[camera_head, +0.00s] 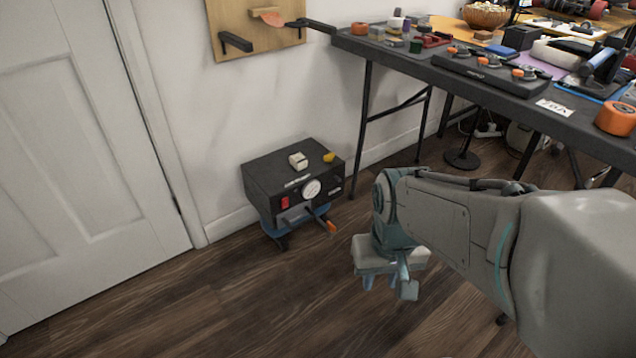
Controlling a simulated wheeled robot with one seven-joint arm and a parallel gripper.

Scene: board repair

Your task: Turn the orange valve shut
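A small orange handle (331,227), which looks like the valve, sticks out low at the front right of a black box on the floor. It is small in the picture, and its exact angle is hard to read. My gripper (388,286) hangs pointing down over the wood floor, to the right of the orange handle and lower in the picture. It is apart from the handle. Its fingers look spread with a gap between them, and nothing shows in them.
The black box (262,182) has a gauge (312,189), a red switch (285,202) and small blocks on top. It stands by the wall. A black workbench (450,85) with orange-knobbed devices stands right, its legs behind my arm. The floor ahead is clear.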

